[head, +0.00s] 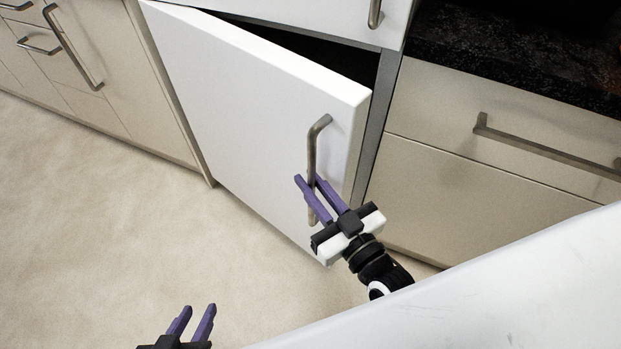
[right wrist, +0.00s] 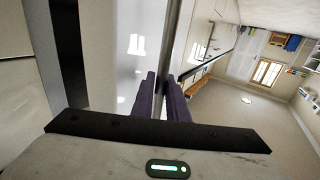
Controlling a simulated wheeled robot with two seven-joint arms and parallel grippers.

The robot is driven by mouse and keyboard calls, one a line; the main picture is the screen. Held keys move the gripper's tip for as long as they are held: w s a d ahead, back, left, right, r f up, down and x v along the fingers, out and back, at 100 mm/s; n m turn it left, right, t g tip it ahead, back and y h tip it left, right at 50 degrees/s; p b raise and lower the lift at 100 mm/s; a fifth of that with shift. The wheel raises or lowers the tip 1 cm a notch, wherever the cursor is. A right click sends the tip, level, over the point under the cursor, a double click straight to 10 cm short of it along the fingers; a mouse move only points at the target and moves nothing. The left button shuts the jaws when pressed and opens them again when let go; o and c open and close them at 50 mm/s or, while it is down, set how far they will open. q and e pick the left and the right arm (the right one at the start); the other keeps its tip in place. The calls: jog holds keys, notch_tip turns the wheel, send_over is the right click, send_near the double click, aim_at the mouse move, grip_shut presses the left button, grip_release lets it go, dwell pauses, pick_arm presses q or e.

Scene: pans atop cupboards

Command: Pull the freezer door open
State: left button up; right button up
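The freezer door (head: 240,95) is a white panel in the head view. It stands ajar, with a dark gap along its top edge. Its metal bar handle (head: 313,145) is upright near the door's free edge. My right gripper (head: 308,180) has its purple fingers on either side of the handle's lower part and looks shut on it. In the right wrist view the handle (right wrist: 174,40) runs down between the fingers (right wrist: 162,88). The inside of the freezer is dark and mostly hidden. My left gripper (head: 199,307) is open and empty over the floor, at the bottom edge.
A white upper door (head: 310,18) with its own handle is above the gap. Beige cupboards (head: 110,70) stand at left, and drawers (head: 470,150) under a dark counter (head: 510,55) at right. The floor (head: 110,210) in front of the door is clear.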

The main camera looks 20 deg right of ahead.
jog(key=shift+o, duration=0.4)
jog(key=shift+s+d, duration=0.1)
jog(key=shift+s, duration=0.05)
jog(key=p+v, duration=0.1)
jog(key=v, duration=0.9)
jog(key=shift+c, duration=0.3)
